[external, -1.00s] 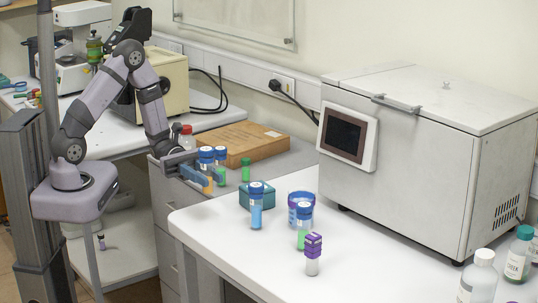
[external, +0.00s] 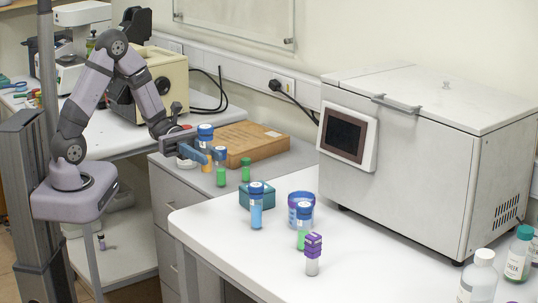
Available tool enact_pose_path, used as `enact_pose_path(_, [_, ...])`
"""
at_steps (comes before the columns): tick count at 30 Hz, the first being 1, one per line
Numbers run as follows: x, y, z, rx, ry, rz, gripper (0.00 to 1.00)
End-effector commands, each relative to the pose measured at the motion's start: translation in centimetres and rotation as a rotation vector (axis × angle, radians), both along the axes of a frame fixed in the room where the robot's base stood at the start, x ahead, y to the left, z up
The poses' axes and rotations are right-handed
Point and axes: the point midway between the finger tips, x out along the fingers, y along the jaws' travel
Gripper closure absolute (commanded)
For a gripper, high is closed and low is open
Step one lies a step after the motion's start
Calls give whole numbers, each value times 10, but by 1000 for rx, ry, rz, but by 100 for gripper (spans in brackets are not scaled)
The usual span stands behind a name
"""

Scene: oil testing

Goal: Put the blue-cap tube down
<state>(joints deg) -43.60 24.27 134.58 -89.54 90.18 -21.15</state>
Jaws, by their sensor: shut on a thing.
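My gripper (external: 203,154) is shut on a blue-cap tube (external: 205,133) with orange contents. It holds the tube upright over the grey cabinet top (external: 285,160), and the fingers hide part of its body.
A brown box (external: 250,143) lies behind the gripper, with a small green-capped vial (external: 245,170) in front. On the white table (external: 235,260) are a teal block (external: 268,200), a blue round container (external: 301,198), a purple-cap tube (external: 313,262) and a large white machine (external: 420,180).

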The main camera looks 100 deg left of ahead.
Motion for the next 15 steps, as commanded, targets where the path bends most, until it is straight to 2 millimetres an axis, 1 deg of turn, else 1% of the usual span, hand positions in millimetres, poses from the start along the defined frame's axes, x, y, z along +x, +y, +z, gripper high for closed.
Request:
enact_pose_path(1, [0,0,7,3,-4,0,99])
enact_pose_path(2, [1,4,5,2,-2,10,99])
enact_pose_path(3, [3,13,1,1,-1,34,99])
enact_pose_path(8, [10,45,-5,1,-1,118,99])
enact_pose_path(11, [14,73,-9,1,-3,190,99])
enact_pose_path(14, [15,110,-14,3,-3,282,99])
enact_pose_path(15, [15,127,-16,3,-4,326,99])
